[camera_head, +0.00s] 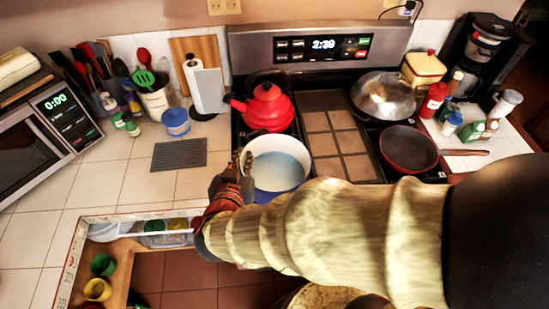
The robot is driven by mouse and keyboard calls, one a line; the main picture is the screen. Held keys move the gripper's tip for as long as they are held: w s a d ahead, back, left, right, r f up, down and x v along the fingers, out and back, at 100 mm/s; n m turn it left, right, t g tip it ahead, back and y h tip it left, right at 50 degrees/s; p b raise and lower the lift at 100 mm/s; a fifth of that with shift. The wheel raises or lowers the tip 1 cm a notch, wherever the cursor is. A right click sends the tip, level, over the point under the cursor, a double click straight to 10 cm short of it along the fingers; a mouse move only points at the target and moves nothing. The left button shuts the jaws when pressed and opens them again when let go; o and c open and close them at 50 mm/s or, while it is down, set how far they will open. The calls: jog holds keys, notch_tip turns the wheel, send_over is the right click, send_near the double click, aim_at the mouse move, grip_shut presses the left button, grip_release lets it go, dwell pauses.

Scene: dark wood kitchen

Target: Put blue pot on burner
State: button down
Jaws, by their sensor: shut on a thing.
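The blue pot (276,163), with a pale inside and a blue outer wall, is upright at the front left of the stove. My gripper (243,170) is at its left edge, shut on it. The pot covers the front left burner area, so that burner is hidden. I cannot tell whether the pot's base touches the stove. My arm crosses the lower right and hides the pot's front part and the stove front.
A red kettle (266,108) stands just behind the pot. A dark frying pan (408,148) and a lidded pan (382,96) are on the right burners. A tiled griddle (334,143) lies between. An open drawer (128,226) with cups is at the lower left.

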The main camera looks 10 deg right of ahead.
jog(key=w+d+f+b, duration=0.1)
jog(key=w+f+b, duration=0.8)
jog(key=w+f, duration=0.3)
jog(key=shift+x, duration=1.05)
jog(key=shift+d, duration=0.25)
jog(key=c, duration=2)
grip_release()
jog(key=shift+f, duration=0.15)
jog(key=shift+o, duration=0.2)
jog(key=shift+s, duration=0.1)
